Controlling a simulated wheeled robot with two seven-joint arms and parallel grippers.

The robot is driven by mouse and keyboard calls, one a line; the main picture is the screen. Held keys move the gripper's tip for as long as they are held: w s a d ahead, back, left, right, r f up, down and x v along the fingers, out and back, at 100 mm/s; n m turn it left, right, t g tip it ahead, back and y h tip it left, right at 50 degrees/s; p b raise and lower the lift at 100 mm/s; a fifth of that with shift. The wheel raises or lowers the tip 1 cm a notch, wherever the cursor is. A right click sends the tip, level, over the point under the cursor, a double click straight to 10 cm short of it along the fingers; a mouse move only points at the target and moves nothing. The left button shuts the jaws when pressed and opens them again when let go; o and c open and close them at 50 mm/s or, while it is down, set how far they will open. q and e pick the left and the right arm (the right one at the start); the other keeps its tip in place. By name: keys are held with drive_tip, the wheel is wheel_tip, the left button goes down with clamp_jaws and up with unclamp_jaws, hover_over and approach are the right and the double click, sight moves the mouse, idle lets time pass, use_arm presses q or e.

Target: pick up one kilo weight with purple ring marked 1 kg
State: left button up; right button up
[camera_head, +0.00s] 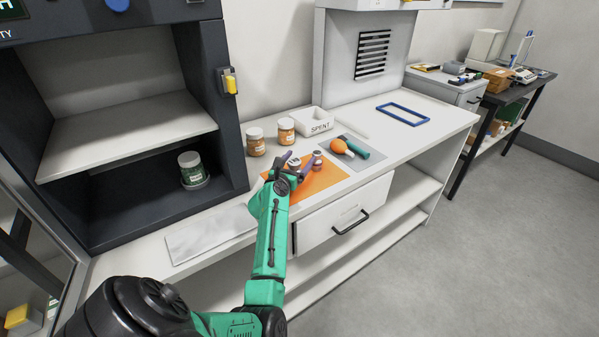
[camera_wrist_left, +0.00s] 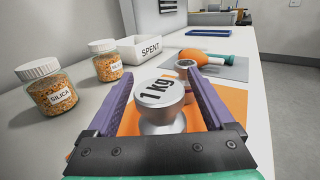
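The silver weight marked 1 kg (camera_wrist_left: 162,95) stands upright on the orange mat (camera_wrist_left: 237,103), between the two purple fingers of my left gripper (camera_wrist_left: 160,100). In the wrist view there is a gap between the weight and each finger. I cannot make out a purple ring on it. In the head view the weight's top (camera_head: 295,161) shows between the fingers of my left gripper (camera_head: 296,166), partly hidden by them. A smaller weight with a dark reddish band (camera_head: 318,158) stands just behind; it also shows in the left wrist view (camera_wrist_left: 184,67). My right gripper is not in view.
Two silica jars (camera_head: 256,142) (camera_head: 286,132) and a white SPENT bin (camera_head: 313,122) stand behind. An orange bulb tool (camera_head: 339,146) lies on a grey mat (camera_head: 350,161) to the right. A blue frame (camera_head: 403,114) lies farther right. A green jar (camera_head: 191,168) stands in the dark cabinet.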

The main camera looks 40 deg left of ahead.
use_arm(q)
drive_tip(key=shift+s+r, duration=0.3)
drive_tip(key=shift+s, duration=0.15)
drive_tip(key=c, duration=1)
drive_tip(key=shift+w+d+f, duration=0.1)
drive_tip(key=shift+w, duration=0.05)
clamp_jaws()
drive_tip(key=shift+w+f, duration=0.1)
drive_tip(key=shift+w, duration=0.05)
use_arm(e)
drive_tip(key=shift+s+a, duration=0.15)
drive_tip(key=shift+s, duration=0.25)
